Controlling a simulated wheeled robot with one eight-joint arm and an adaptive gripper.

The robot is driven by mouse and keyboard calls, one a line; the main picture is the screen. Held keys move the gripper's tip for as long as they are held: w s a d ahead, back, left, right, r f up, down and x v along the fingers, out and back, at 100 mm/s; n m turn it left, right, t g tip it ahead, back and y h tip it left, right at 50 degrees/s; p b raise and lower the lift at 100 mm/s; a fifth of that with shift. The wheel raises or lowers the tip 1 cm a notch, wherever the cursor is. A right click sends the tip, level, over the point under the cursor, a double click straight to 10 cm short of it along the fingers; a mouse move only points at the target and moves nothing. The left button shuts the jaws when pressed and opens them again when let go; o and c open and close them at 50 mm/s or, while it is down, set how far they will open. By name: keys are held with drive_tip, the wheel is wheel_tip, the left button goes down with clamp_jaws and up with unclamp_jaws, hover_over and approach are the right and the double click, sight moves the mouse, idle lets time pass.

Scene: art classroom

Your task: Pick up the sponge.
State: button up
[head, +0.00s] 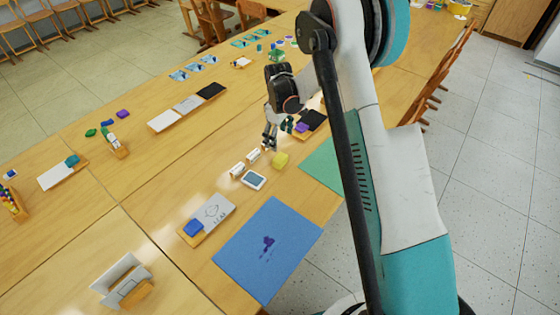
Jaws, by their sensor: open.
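A small yellow block (281,160) that looks like the sponge lies on the wooden table, near the middle of the head view. My gripper (269,146) points down above and slightly to the left of the block in the picture. Its dark fingers are open, with nothing visible between them. The gap in height between the fingertips and the table is hard to judge. No contact with the yellow block is visible.
Small white blocks (237,169) and a framed card (254,180) lie close to the yellow block. A dark board with a purple piece (302,127) lies just behind. A blue sheet (268,246) and a green sheet (323,165) lie nearer the table edge. Chairs (432,85) line the right side.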

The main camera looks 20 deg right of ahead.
sight(278, 157)
wheel_tip(278, 157, down, 12)
drive_tip(key=b, duration=0.3)
drive_tip(key=shift+a+r, duration=0.1)
drive_tip(key=shift+r, duration=0.1)
drive_tip(key=shift+s, duration=0.1)
drive_tip(key=c, duration=0.9)
